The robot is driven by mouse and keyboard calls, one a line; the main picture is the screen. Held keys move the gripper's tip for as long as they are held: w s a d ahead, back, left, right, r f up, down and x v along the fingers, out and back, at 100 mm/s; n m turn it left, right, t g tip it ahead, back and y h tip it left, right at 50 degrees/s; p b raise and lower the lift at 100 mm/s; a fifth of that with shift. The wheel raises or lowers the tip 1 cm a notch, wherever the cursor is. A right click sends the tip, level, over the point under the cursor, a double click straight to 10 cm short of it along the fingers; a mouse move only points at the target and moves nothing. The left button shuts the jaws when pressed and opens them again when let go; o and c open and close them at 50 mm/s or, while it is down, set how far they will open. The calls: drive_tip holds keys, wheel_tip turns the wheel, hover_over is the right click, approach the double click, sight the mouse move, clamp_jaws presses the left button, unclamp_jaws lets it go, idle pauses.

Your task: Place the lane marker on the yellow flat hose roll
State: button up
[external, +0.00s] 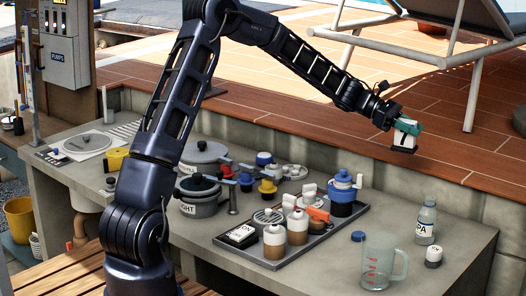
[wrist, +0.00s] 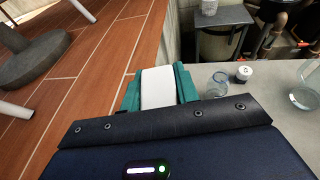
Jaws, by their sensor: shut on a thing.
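The lane marker (external: 404,138) is a small white block with a black 7 and a dark base. My gripper (external: 407,124), with teal fingers, is shut on it and holds it in the air above the right part of the counter. In the wrist view the white marker (wrist: 158,88) sits between the two teal fingers of my gripper (wrist: 158,78). The yellow flat hose roll (external: 117,158) appears to be the yellow item on the left of the counter, beside my arm, far from my gripper. The wrist view does not show it.
A grey tray (external: 300,256) with dispensers and a blue-topped jar stands mid-counter. Lidded pots (external: 201,198) stand behind my arm. A clear jug (external: 383,262), a bottle (external: 425,222) and a white-capped jar (external: 433,257) stand at right.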

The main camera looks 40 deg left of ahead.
drive_tip(key=a+r+n+t+y, duration=0.1)
drive_tip(key=a+n+t, duration=0.2)
drive_tip(key=a, duration=2.3)
drive_tip(key=a+r+n+t+y, duration=0.2)
drive_tip(key=a+n+t, duration=0.15)
drive_tip(key=a, duration=2.25)
wheel_tip(320, 180, up, 2)
drive_tip(key=n+t+y, duration=0.4)
drive_tip(key=n+y, duration=0.1)
hover_over(119, 152)
drive_tip(key=shift+m, duration=0.25)
wheel_tip(119, 152, down, 20)
drive_tip(key=shift+a+r, duration=0.1)
drive_tip(key=shift+r, duration=0.1)
drive_tip(key=shift+f, duration=0.1)
